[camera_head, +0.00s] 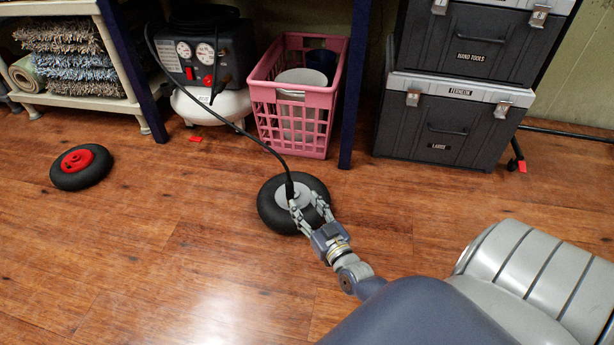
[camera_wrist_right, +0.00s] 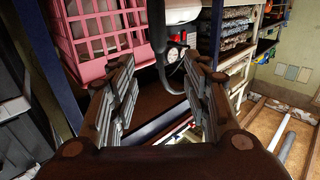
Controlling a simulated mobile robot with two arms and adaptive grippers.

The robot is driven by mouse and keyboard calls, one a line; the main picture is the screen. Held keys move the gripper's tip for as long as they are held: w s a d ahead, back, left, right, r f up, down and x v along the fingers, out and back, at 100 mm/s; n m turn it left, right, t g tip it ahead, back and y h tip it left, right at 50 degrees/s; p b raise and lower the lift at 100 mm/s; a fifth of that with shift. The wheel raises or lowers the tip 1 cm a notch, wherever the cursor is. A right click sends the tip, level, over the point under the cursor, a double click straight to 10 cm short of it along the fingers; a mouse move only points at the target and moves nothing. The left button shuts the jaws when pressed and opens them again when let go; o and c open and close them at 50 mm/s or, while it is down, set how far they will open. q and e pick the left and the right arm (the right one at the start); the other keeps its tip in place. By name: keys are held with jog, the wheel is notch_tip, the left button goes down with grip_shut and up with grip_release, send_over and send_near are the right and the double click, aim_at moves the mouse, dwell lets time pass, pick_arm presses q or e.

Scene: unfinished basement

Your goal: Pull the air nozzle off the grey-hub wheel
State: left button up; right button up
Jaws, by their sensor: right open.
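The grey-hub wheel (camera_head: 270,213) lies flat on the wooden floor, a black tyre around a grey hub (camera_head: 282,197). The black air nozzle (camera_head: 289,187) stands upright at its hub, with the black hose (camera_head: 262,147) running up to the compressor. My right gripper (camera_head: 306,201) is open over the right side of this wheel. Its fingers point toward the nozzle, which looks close to the left fingertip; I cannot tell whether they touch. In the right wrist view the open fingers (camera_wrist_right: 160,75) show, with the dark hose (camera_wrist_right: 158,32) beyond them. My left gripper is out of view.
A red-hub wheel (camera_head: 80,166) lies on the floor at the left. The compressor (camera_head: 205,75), a pink basket (camera_head: 300,100) and stacked grey toolboxes (camera_head: 445,122) stand behind. A dark blue post (camera_head: 354,85) rises beside the basket. The floor at front left is clear.

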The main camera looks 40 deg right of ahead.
aim_at(290, 183)
jog(key=w+b, duration=0.1)
jog(key=w, duration=0.2)
jog(key=w+d+b, duration=0.1)
jog(key=w+b, duration=0.1)
jog(key=w, duration=0.1)
jog(key=w+b, duration=0.2)
jog(key=w, duration=0.1)
jog(key=shift+w+d+f, duration=0.2)
jog(key=shift+w+d, duration=0.1)
jog(key=shift+d, duration=0.05)
jog(key=shift+w+r+b, duration=0.1)
jog(key=shift+w+b, duration=0.2)
jog(key=shift+w, duration=0.2)
grip_shut()
